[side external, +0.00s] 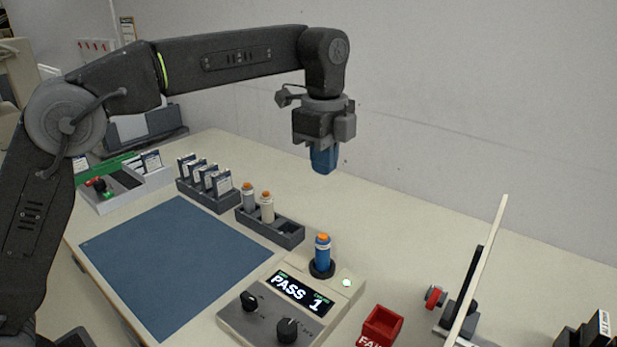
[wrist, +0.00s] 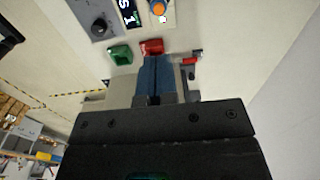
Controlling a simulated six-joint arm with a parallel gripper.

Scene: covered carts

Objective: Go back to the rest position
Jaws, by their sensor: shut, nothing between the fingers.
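My gripper (side external: 323,170) hangs above the back part of the table, pointing down, with its blue fingers together and nothing between them. In the wrist view the closed blue fingers (wrist: 157,62) reach up the middle of the picture. A blue cylinder with an orange top (side external: 322,256) stands upright in the round socket of a tester (side external: 234,317), below my gripper and apart from it. The tester's screen reads "PASS 1". The orange top (wrist: 158,8) also shows at the top of the wrist view.
A grey rack (side external: 285,238) holds two pale cylinders. Another rack (side external: 205,196) holds several cards. A blue mat (side external: 170,262) lies empty at the front left. A red bin (side external: 382,326) stands right of the tester. A thin upright panel (side external: 482,265) stands farther right.

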